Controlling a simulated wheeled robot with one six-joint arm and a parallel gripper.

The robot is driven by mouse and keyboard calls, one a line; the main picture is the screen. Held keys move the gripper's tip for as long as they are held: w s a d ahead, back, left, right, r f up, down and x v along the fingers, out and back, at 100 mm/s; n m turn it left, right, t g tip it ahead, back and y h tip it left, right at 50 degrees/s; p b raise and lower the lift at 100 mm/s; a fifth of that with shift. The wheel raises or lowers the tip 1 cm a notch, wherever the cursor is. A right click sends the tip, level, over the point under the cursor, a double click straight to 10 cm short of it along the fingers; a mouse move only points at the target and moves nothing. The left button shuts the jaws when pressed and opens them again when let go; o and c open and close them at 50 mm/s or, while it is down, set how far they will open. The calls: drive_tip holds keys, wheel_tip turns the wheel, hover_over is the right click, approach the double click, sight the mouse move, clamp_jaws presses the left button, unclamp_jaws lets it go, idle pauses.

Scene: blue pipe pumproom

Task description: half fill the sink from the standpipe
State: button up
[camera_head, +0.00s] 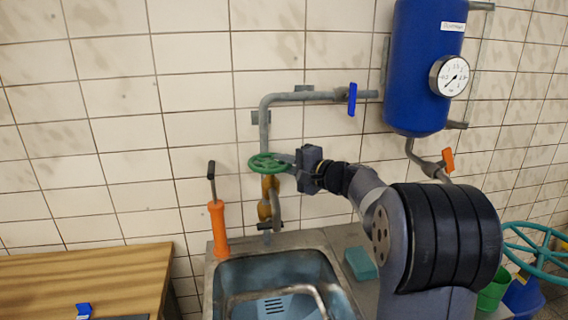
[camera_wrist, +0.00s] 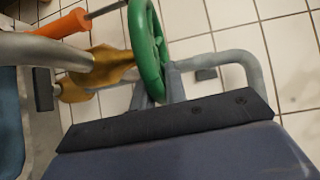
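The standpipe has a brass body (camera_head: 268,188) against the tiled wall, topped by a green handwheel (camera_head: 265,163). The handwheel also shows in the wrist view (camera_wrist: 148,50). My gripper (camera_head: 284,160) is at the wheel's right side. In the wrist view its fingers (camera_wrist: 157,88) lie on both sides of the rim, close against it, and look shut on it. The steel sink (camera_head: 213,275) is below, with a blue-tinted basin and a slotted drain (camera_head: 274,305) visible. I cannot tell whether water stands in it. No stream shows clearly.
An orange-handled tool (camera_head: 218,228) stands at the sink's back left corner. A teal sponge (camera_head: 360,263) lies on the right ledge. A wooden table (camera_head: 90,270) is at left. A blue tank (camera_head: 425,70) with a gauge (camera_head: 450,76) hangs above my arm. A blue-handled valve (camera_head: 352,99) is on the pipe.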

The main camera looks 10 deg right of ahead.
clamp_jaws()
drive_tip(key=shift+w, duration=0.1)
drive_tip(key=shift+w+d+n+g+y, duration=0.1)
drive_tip(key=shift+w+n+g+y, duration=0.15)
drive_tip(key=shift+n+g+y, duration=0.65)
drive_tip(key=shift+w+n+g+y+p, duration=0.15)
drive_tip(key=shift+n+g+y+p, duration=0.05)
drive_tip(key=shift+n+g+y, duration=0.45)
drive_tip(key=shift+w+n+g+y+p, duration=0.2)
drive_tip(key=shift+n+g+y, duration=0.25)
drive_tip(key=shift+n+g, duration=0.3)
drive_tip(key=o, duration=0.5)
unclamp_jaws()
drive_tip(key=b+v, duration=0.2)
drive_tip(key=v, duration=0.8)
drive_tip(key=shift+s+d, duration=0.15)
drive_tip(key=shift+d, duration=0.1)
